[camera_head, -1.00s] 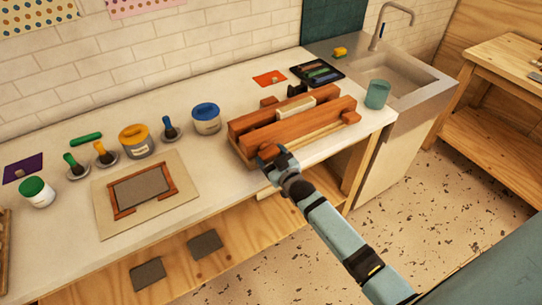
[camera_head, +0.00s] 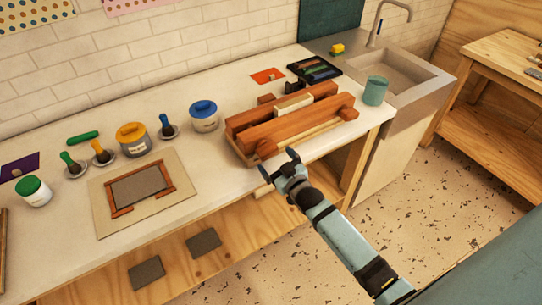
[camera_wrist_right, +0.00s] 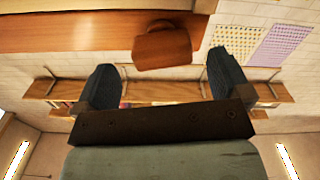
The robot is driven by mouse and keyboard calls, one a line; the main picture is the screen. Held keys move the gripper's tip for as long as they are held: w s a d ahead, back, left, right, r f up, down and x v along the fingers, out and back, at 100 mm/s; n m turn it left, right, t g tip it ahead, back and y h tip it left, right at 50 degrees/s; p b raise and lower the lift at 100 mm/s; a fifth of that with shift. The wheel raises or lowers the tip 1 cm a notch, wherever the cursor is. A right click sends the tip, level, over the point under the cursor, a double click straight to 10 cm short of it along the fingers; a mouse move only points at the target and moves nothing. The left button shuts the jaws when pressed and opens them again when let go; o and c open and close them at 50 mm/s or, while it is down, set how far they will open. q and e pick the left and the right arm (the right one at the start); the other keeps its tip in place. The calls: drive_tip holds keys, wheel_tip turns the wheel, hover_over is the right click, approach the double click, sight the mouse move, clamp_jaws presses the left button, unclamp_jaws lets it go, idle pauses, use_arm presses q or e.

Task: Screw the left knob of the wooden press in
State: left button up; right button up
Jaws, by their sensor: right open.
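The wooden press (camera_head: 300,124) lies on the white counter, a reddish-brown beam along its front. Its left knob (camera_head: 266,149) is a brown wooden block at the beam's left end. A matching right knob (camera_head: 347,112) sits at the other end. My right gripper (camera_head: 279,164) is open and empty, just in front of the left knob and apart from it. In the right wrist view the left knob (camera_wrist_right: 163,46) shows ahead of and between the two spread fingers (camera_wrist_right: 161,62), against the press beam (camera_wrist_right: 70,32). My left gripper is not in view.
A teal cup (camera_head: 376,91) stands close to the press's right end. A framed board (camera_head: 141,190) lies at the counter's front left. The floor in front of the counter's right part is clear.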

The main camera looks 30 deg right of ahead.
drive_tip(key=s+b, duration=0.1)
drive_tip(key=s, duration=0.9)
drive_tip(key=shift+d, duration=0.45)
